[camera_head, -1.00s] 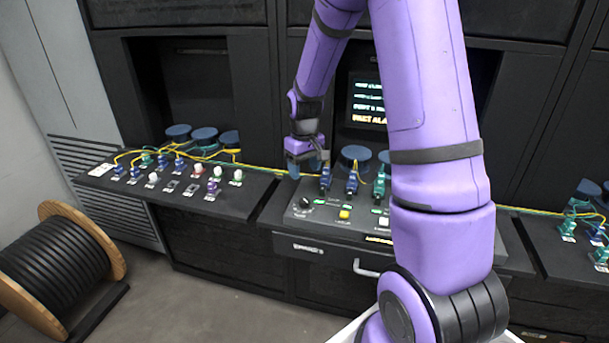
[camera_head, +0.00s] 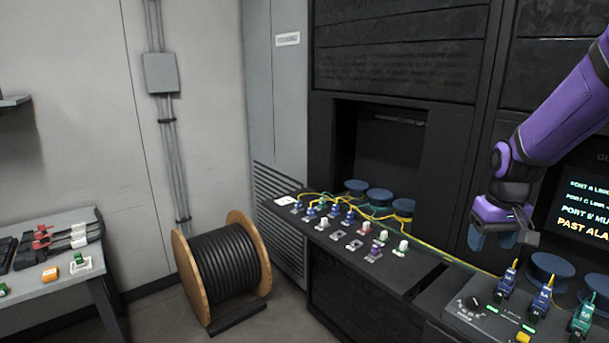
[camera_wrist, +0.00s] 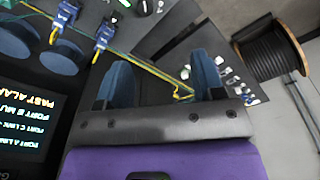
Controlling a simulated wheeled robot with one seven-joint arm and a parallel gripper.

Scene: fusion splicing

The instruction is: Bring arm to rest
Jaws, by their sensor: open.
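My purple arm comes in from the right in the head view. My gripper (camera_head: 491,238) hangs above the console at the right, with its blue fingers pointing down. In the wrist view the two blue fingers (camera_wrist: 162,85) stand well apart, with nothing held between them. A yellow-green cable (camera_wrist: 150,68) passes below and beyond the fingers. The gripper is apart from the console (camera_head: 455,310) and from the blue connectors (camera_head: 541,298) on it.
A shelf (camera_head: 395,277) with several small connectors stands left of the gripper. A lit screen (camera_head: 583,210) is at the right. A cable drum (camera_head: 228,265) stands on the floor, and a grey side table (camera_head: 60,265) is at far left. Floor between them is free.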

